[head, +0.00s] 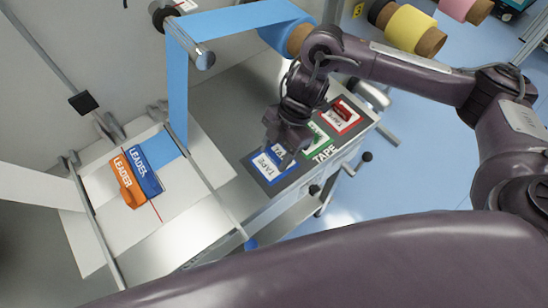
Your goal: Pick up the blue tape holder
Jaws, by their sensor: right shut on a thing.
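My right gripper (279,151) is above the blue-framed place of the dark mat (254,161), at the mat's near left end. It is shut on the blue tape holder (277,157), which is mostly hidden by the fingers; I cannot tell whether it still touches the mat. The blue-framed place (268,170) shows a white label reading TAPE. My left gripper is out of view.
A red tape holder (345,111) sits on the red-framed place, and a green-framed place (318,139) lies between. Left are orange (127,181) and blue (144,172) LEADER blocks on a white board. A blue web (178,95) hangs from a roller (204,59).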

